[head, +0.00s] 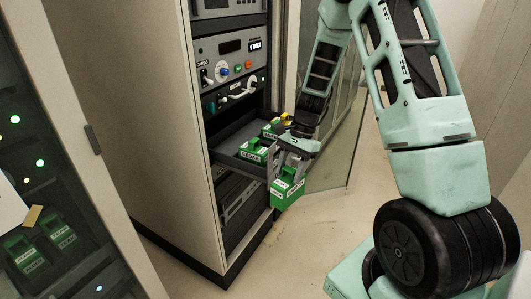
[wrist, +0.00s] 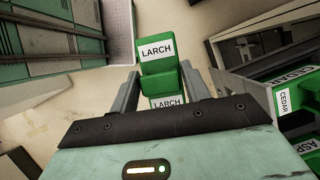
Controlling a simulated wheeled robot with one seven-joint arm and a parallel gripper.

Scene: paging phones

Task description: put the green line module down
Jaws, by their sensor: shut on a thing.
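A green line module labelled LARCH (wrist: 158,52) is held between the two fingers of my gripper (wrist: 160,82). In the head view the held green module (head: 287,190) hangs in front of the open drawer (head: 226,160), outside it, above the floor. My gripper (head: 290,165) is shut on its upper part. A green module labelled CEDAR (head: 252,150) sits in the drawer; it also shows at the right of the wrist view (wrist: 290,92). Another green module (head: 271,128) is behind it; a label starting ASP shows in the wrist view.
The drawer slides out of a rack cabinet (head: 160,110) with a knobbed panel (head: 230,65) above it. A yellow item (head: 286,119) lies at the drawer's far end, partly hidden by my arm. A cabinet at left (head: 95,180) holds green modules (head: 60,232). Floor (head: 310,225) below is clear.

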